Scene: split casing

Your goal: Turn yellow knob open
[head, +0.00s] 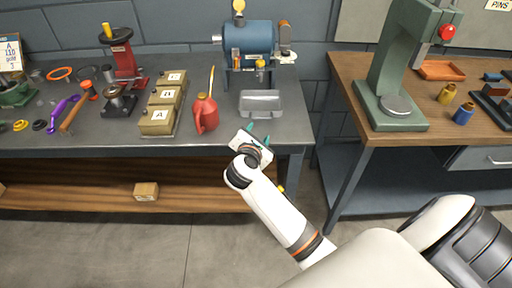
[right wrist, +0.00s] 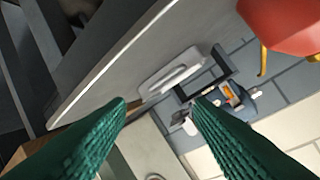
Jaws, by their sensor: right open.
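Several yellow knob-like parts show in the head view, and I cannot tell which is the task's knob. One yellow knob (head: 239,6) sits on top of the blue cylindrical casing (head: 250,36) at the back of the grey bench. Another yellow knob (head: 107,30) tops the red press (head: 122,60). My right gripper (head: 259,135) is open and empty at the bench's front edge, in front of the grey tray and well apart from the casing. Its green fingers (right wrist: 158,112) fill both sides of the right wrist view. My left gripper is not in view.
A green press (head: 400,75) stands on the right wooden bench. A floor gap separates the benches.

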